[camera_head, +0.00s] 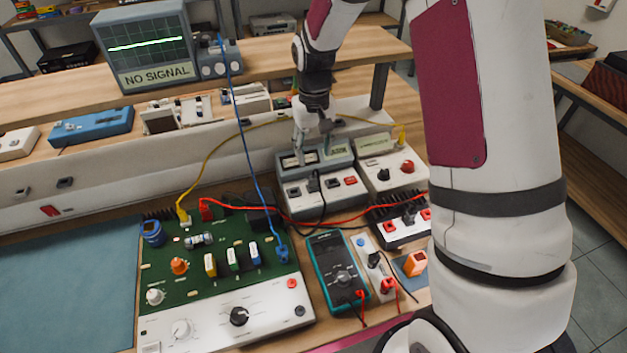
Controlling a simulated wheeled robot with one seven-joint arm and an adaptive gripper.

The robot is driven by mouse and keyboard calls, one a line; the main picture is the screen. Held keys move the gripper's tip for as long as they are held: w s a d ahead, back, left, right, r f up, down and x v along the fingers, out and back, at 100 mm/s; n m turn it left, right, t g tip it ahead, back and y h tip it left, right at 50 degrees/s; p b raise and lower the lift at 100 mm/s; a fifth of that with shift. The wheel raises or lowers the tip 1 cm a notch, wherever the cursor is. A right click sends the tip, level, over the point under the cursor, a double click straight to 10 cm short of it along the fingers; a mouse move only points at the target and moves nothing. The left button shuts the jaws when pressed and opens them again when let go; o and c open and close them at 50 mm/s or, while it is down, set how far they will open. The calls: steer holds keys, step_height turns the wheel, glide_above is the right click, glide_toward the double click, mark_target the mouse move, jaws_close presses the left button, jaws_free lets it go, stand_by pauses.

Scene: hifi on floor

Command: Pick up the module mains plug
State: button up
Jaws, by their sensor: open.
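My gripper (313,143) points down over the back of a grey and white module (292,204) on the bench. It is open, with its fingertips close to the module's top panel. I cannot tell whether they touch it. A small black plug (314,183) with a black cable stands at the module's front, below and in front of the fingers in the picture. It looks like the mains plug, but it is too small to be sure. The black cable loops down towards the circuit board. Nothing shows clearly between the fingers.
A red cable (345,219) crosses in front. A green circuit board (212,262), a teal multimeter (337,272) and a NO SIGNAL scope (146,46) surround the area. A blue mat (65,285) lies clear at left.

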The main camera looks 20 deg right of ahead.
mark_target(313, 177)
step_height(313, 177, down, 10)
steer(key=shift+f+p, duration=0.25)
steer(key=shift+p, duration=0.6)
steer(key=shift+w, duration=0.1)
jaws_close()
